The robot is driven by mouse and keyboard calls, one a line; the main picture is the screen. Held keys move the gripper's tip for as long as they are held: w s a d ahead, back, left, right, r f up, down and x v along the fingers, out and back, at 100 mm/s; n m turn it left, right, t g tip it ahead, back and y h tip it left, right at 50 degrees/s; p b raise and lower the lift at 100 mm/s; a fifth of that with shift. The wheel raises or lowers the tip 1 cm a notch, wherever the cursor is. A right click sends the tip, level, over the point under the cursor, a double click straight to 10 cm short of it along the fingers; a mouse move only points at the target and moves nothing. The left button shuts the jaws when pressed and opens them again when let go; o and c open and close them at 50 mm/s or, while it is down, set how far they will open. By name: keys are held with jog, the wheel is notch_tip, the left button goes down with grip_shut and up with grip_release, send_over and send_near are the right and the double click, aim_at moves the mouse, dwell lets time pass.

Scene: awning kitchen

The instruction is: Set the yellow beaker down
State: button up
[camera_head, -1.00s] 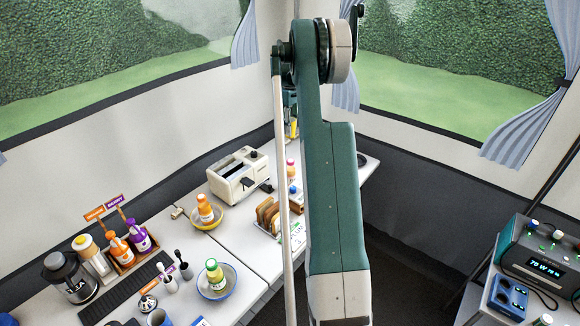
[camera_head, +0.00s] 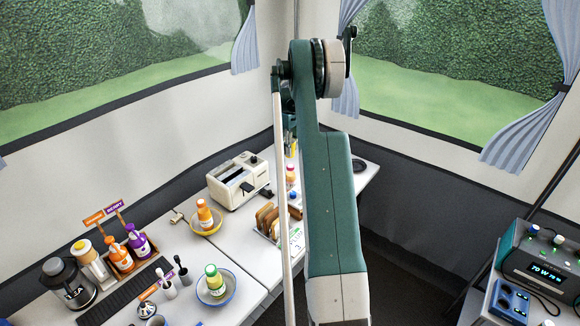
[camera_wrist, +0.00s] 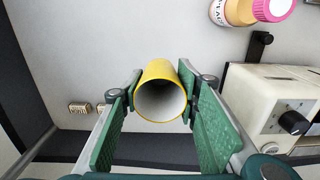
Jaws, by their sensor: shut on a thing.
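The yellow beaker (camera_wrist: 158,72) is between the two green fingers of my gripper (camera_wrist: 160,97) in the wrist view, with its open white inside facing the camera. The fingers press on it from both sides. The pale table top shows beyond the beaker; I cannot tell whether its base touches the table. In the head view, only a small strip of the yellow beaker (camera_head: 293,148) shows beside my arm, behind the toaster's right end; my fingers are mostly hidden there.
A cream toaster (camera_head: 238,180) stands close by, also at right in the wrist view (camera_wrist: 270,105). A pink-capped bottle (camera_wrist: 240,11) is near the beaker. A toast rack (camera_head: 267,217) and bowls, one blue (camera_head: 203,297), stand nearer. Bare table lies left of the beaker in the wrist view.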

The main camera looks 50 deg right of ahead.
jog(key=shift+f+b, duration=0.3)
jog(key=shift+f, duration=2.2)
jog(key=shift+f, duration=1.85)
jog(key=shift+f+b, duration=0.2)
jog(key=shift+b, duration=0.15)
jog(key=o, duration=0.9)
jog(key=shift+r, duration=0.15)
notch_tip(320, 180, up, 12)
jog(key=shift+r+p, duration=0.1)
jog(key=shift+p, duration=0.7)
